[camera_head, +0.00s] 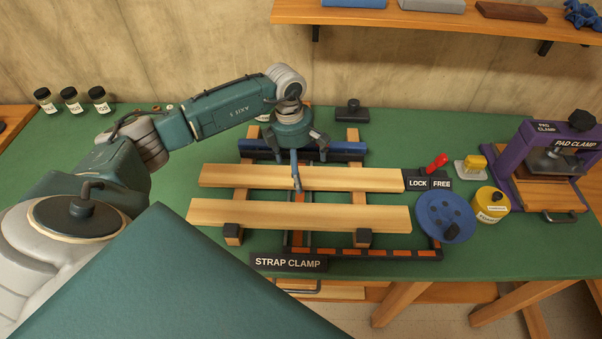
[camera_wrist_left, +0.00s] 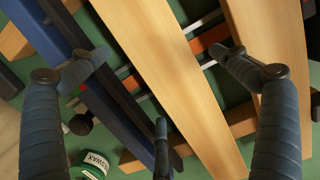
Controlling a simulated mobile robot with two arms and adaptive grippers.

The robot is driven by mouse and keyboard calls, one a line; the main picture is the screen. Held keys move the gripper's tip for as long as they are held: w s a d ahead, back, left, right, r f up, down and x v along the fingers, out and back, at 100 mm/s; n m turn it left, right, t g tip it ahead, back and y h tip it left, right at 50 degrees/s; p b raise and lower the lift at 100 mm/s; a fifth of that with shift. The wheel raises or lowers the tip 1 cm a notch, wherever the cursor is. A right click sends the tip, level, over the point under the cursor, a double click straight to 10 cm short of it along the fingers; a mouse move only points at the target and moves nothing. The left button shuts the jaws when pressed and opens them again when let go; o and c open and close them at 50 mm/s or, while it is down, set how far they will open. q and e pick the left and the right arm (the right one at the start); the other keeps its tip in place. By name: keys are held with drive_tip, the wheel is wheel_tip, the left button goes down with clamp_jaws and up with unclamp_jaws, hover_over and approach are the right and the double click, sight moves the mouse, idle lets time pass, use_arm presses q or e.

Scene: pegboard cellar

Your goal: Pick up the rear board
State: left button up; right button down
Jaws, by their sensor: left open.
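The rear board (camera_head: 350,180) is a long pale wooden plank lying across the strap clamp (camera_head: 288,263). The front board (camera_head: 340,217) lies parallel to it, nearer to me, with a gap between them. My left gripper (camera_head: 299,168) is open, fingers down, over the middle of the rear board. In the left wrist view the rear board (camera_wrist_left: 178,82) runs diagonally between the spread fingers (camera_wrist_left: 160,70), and the front board (camera_wrist_left: 262,50) lies to its right, partly behind a finger. I cannot tell whether any finger touches wood. My right gripper is not in view.
A dark blue bar (camera_head: 345,148) lies behind the rear board. To the right are the LOCK/FREE plate (camera_head: 430,182) with a red lever, a blue disc (camera_head: 443,217), a yellow jar (camera_head: 491,205) and the purple pad clamp (camera_head: 505,150). A shelf (camera_head: 430,21) hangs above.

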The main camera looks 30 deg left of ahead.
use_arm(q)
drive_tip(key=shift+f, duration=0.25)
drive_tip(key=shift+r, duration=0.1)
drive_tip(key=c, duration=1.6)
drive_tip(key=shift+c, duration=0.2)
